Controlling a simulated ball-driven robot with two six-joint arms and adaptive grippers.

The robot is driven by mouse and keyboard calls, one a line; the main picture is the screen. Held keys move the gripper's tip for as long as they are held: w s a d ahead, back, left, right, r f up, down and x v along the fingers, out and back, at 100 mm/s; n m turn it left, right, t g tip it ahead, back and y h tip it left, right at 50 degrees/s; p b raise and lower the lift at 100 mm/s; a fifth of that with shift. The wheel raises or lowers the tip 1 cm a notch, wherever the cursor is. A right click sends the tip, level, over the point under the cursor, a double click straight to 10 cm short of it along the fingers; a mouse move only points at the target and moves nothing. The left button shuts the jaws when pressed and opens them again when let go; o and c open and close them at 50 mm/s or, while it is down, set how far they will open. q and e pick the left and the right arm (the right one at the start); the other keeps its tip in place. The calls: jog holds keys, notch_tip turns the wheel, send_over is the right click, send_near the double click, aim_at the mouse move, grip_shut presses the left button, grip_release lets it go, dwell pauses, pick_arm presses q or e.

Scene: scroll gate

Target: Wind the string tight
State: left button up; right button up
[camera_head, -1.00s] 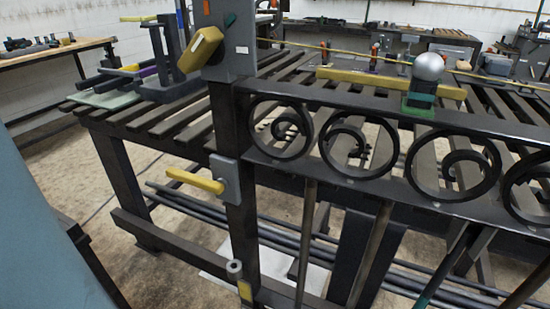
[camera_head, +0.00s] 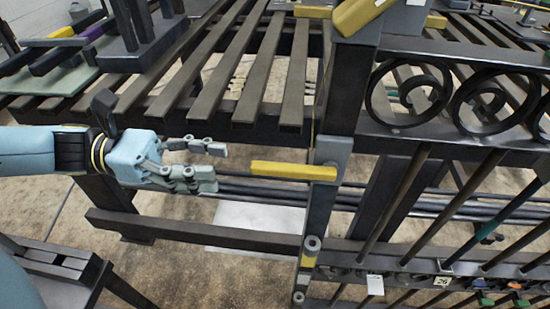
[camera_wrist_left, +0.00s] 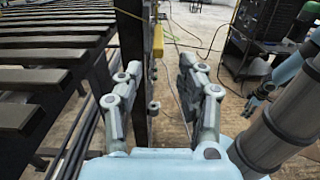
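A yellow bar handle (camera_head: 293,170) sticks out to the left from a grey plate (camera_head: 333,152) on the dark gate post (camera_head: 345,85). My left gripper (camera_head: 214,164) is open and empty, just left of the handle's free end and apart from it. In the left wrist view, the open fingers (camera_wrist_left: 160,78) point toward the post, and a yellow part (camera_wrist_left: 158,40) shows beyond them. A larger yellow block (camera_head: 360,14) sits on the post's top. My right gripper (camera_wrist_left: 258,98) seems to show small at the right in the left wrist view; its fingers are unclear.
A slatted bench (camera_head: 215,75) stands behind and above my left gripper. Its lower beam (camera_head: 190,231) runs below the hand. Dark scrollwork (camera_head: 410,90) and slanted bars fill the right side. The space between hand and handle is clear.

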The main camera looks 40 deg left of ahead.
aim_at(277, 166)
pick_arm(q)
jog(key=x, duration=1)
jog(key=shift+w+b, duration=0.15)
jog(key=shift+b, duration=0.25)
grip_shut()
